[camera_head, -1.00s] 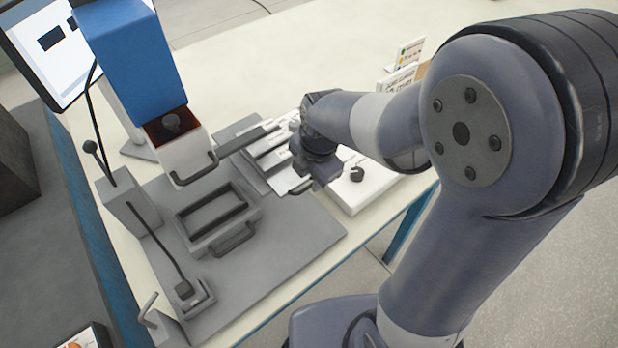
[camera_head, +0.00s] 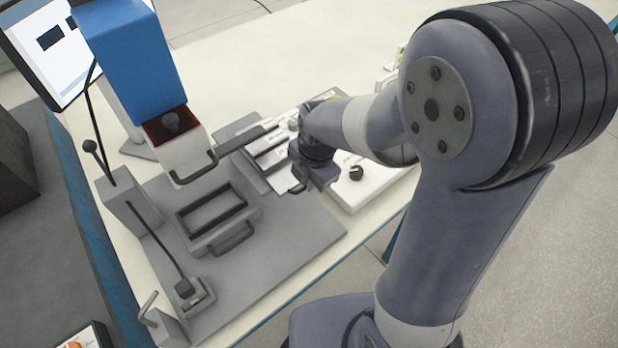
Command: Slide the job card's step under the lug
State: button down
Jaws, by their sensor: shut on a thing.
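My gripper (camera_head: 305,181) points down over the right edge of a grey tray with pale strips (camera_head: 268,150), left of a white box with a black knob (camera_head: 356,173). It is shut on a piece that its own wrist and fingers mostly hide, so I cannot tell the piece's shape. The job card (camera_head: 388,80) at the back right is mostly hidden behind my arm and cannot be read. I cannot pick out the step or the lug with certainty.
A blue press (camera_head: 135,60) with a white head (camera_head: 184,158) stands at the left. Below it a grey fixture with a handle (camera_head: 217,218) sits on a grey plate (camera_head: 280,262). A lever (camera_head: 160,242) stands to its left. The back of the table (camera_head: 300,60) is clear.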

dwell(0.4)
jog(key=shift+s+d+b, duration=0.2)
jog(key=shift+s+d, duration=0.45)
jog(key=shift+s, duration=0.35)
jog(key=shift+s+d+b, duration=0.2)
jog(key=shift+s+d, duration=0.45)
jog(key=shift+s, duration=0.35)
jog(key=c, duration=1.5)
grip_release()
jog(key=shift+s+d, duration=0.1)
jog(key=shift+c, duration=0.2)
jog(key=r, duration=0.3)
jog(key=s+r, duration=0.1)
jog(key=r, duration=0.3)
jog(key=d+r, duration=0.1)
jog(key=r, duration=0.2)
jog(key=shift+s+r, duration=0.25)
jog(key=shift+r, duration=0.1)
